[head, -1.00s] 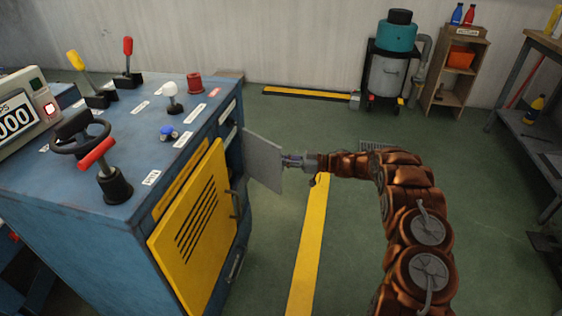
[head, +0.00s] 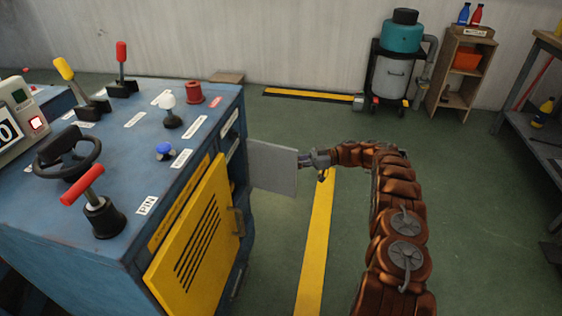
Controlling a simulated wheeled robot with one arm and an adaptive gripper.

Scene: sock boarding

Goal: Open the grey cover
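The grey cover (head: 272,166) is a flat panel that stands swung out from the right side of the blue cabinet (head: 128,222). A dark opening shows in the cabinet side behind it. My gripper (head: 303,159) is at the cover's outer right edge, at the end of my copper-coloured arm. The fingers are small in the view and partly hidden at the edge, so I cannot tell whether they are shut on it.
A yellow slotted door (head: 192,243) stands ajar on the same cabinet, nearer than the cover. Levers and a steering wheel (head: 68,153) are on top. A workbench (head: 545,140) stands far right.

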